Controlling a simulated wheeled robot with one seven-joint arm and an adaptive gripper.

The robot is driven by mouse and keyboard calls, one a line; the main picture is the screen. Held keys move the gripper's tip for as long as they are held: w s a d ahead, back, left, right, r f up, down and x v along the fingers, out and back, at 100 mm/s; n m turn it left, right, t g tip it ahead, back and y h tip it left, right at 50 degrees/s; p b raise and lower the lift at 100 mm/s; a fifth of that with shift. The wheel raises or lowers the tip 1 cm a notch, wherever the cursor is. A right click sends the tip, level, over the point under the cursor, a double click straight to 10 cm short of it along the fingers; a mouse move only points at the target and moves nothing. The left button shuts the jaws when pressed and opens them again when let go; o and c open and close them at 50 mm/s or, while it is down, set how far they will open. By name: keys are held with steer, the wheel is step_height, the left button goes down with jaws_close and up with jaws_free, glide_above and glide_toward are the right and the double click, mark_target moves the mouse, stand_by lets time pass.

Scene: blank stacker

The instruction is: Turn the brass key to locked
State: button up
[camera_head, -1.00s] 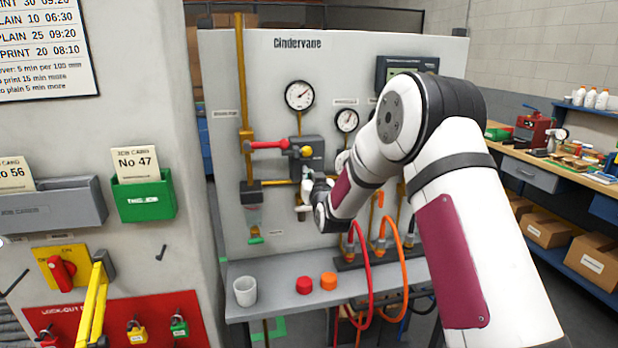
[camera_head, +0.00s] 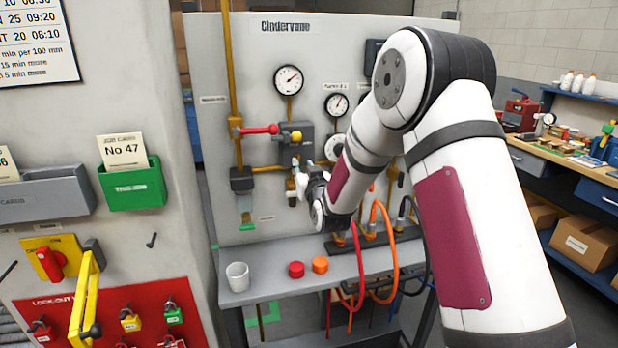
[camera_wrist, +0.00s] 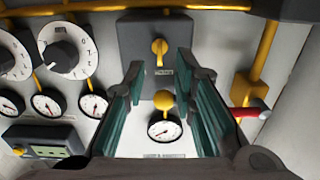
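A brass-yellow key (camera_wrist: 160,48) sits on the face of a dark grey box (camera_wrist: 128,40) in the wrist view, with a small unreadable label under it. A yellow ball knob (camera_wrist: 165,100) shows at the box's edge. In the head view the same box (camera_head: 305,147) and knob (camera_head: 297,136) are on the white panel; I cannot make out the key there. My gripper (camera_head: 299,182) is just below the box in that view. In the wrist view my gripper (camera_wrist: 166,92) is open, its teal-padded fingers wide apart with nothing held. The key lies beyond the fingertips, apparently untouched.
A red lever (camera_head: 260,130) is left of the box. Gauges (camera_head: 288,80) are above it, and a dial (camera_wrist: 68,52) is beside it in the wrist view. A shelf (camera_head: 265,285) below holds a white cup (camera_head: 237,276) and red and orange caps. Hoses (camera_head: 385,270) hang near my arm.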

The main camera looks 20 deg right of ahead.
steer(key=s, duration=0.6)
steer(key=shift+s, duration=0.3)
steer(key=s+r+g, duration=0.3)
steer(key=s+r, duration=0.2)
steer(key=s+r+g, duration=0.2)
steer(key=s+g, duration=0.7)
steer(key=s, duration=2.9)
steer(key=shift+g, duration=0.4)
